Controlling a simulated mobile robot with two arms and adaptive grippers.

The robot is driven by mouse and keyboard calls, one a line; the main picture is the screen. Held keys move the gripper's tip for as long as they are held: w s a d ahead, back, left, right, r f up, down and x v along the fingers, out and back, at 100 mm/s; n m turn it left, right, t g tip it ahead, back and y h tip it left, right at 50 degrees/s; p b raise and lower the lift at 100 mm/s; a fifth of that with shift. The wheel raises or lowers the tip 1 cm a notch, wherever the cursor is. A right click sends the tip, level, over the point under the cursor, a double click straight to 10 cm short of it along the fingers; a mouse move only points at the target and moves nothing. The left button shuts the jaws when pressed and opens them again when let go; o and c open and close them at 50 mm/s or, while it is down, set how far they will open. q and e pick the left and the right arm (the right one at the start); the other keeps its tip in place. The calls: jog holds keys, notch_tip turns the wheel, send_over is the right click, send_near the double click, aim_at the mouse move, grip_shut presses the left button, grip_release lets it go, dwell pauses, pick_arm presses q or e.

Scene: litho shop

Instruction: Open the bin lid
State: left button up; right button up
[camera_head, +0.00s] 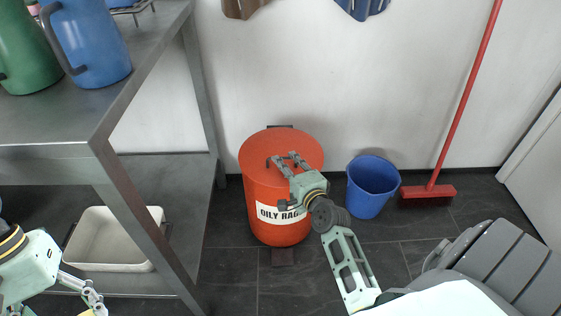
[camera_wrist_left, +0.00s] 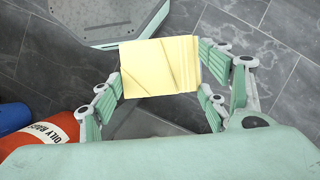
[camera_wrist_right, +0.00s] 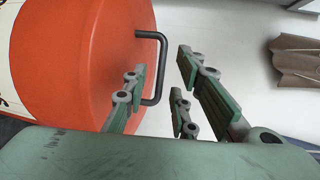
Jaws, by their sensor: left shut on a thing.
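The orange-red bin (camera_head: 272,225) labelled OILY RAGS stands on the floor, its round lid (camera_head: 262,145) lying shut on top. In the right wrist view the lid (camera_wrist_right: 100,60) fills the left side, with a dark bent-bar handle (camera_wrist_right: 159,50) at its edge. My right gripper (camera_head: 283,163) is over the lid. Its fingers (camera_wrist_right: 162,68) are open, with the handle between them; I cannot tell if they touch it. My left gripper (camera_wrist_left: 160,75) is shut on a pale yellow folded cloth (camera_wrist_left: 155,68), away from the bin at the lower left of the head view.
A blue bucket (camera_head: 371,190) and a red broom (camera_head: 428,192) stand right of the bin. A metal table (camera_head: 100,150) with jugs stands at left, a white tub (camera_head: 108,240) on its lower shelf. A dark pedal (camera_head: 283,257) is at the bin's foot.

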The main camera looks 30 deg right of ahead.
jog(key=shift+b+x, duration=0.45)
jog(key=shift+x, duration=1.8)
grip_shut()
